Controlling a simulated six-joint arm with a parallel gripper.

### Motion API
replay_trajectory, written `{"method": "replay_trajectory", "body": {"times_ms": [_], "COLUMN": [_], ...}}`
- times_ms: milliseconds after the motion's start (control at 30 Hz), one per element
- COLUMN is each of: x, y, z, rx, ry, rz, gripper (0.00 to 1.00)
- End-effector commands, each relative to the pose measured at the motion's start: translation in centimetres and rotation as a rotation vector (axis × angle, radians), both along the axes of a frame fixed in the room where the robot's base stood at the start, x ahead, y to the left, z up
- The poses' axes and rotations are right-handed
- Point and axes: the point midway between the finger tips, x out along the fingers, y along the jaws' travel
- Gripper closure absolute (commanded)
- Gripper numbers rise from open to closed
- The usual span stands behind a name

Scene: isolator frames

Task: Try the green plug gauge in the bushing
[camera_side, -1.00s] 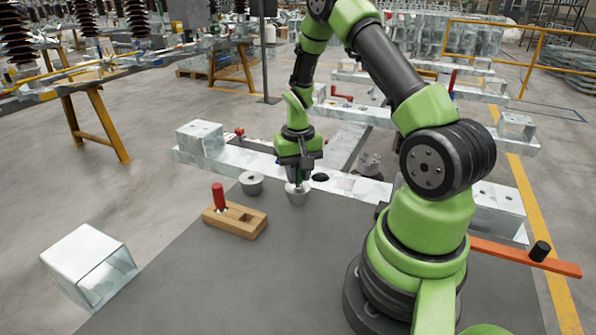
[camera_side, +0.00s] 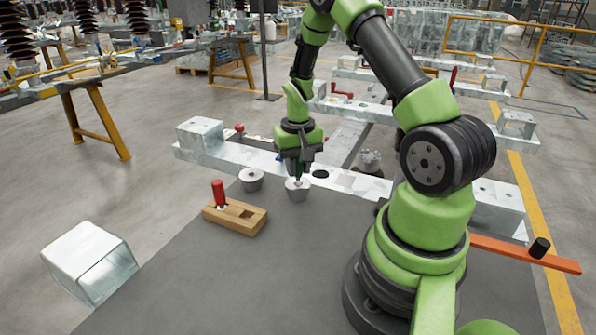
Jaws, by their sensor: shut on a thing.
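My gripper (camera_side: 299,168) is shut on the green plug gauge (camera_side: 299,173), which shows as a thin dark green strip between the fingers. The gauge is upright, directly above a grey metal bushing (camera_side: 297,191) on the dark table. Its lower end meets the top of the bushing in this view; I cannot tell whether the tip is inside the bore or just above it. A second grey bushing (camera_side: 251,181) stands to the left. A wooden block (camera_side: 231,219) holds a red-handled gauge (camera_side: 218,194) upright in its left part; a recess on its right is empty.
A pale metal beam (camera_side: 240,156) runs behind the bushings, with a dark round hole beyond my gripper. An open square metal tube (camera_side: 88,262) lies at the left. An orange bar (camera_side: 500,249) is at the right. The front middle of the dark table (camera_side: 220,285) is clear.

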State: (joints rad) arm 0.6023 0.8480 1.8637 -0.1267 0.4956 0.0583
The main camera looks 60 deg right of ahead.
Motion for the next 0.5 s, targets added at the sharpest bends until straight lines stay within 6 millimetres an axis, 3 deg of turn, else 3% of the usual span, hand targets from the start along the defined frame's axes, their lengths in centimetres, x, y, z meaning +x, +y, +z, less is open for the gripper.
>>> {"method": "replay_trajectory", "body": {"times_ms": [500], "x": [0.0], "y": [0.0], "z": [2.8], "rx": [-0.001], "ry": [-0.001], "rz": [0.0], "gripper": [1.0]}}
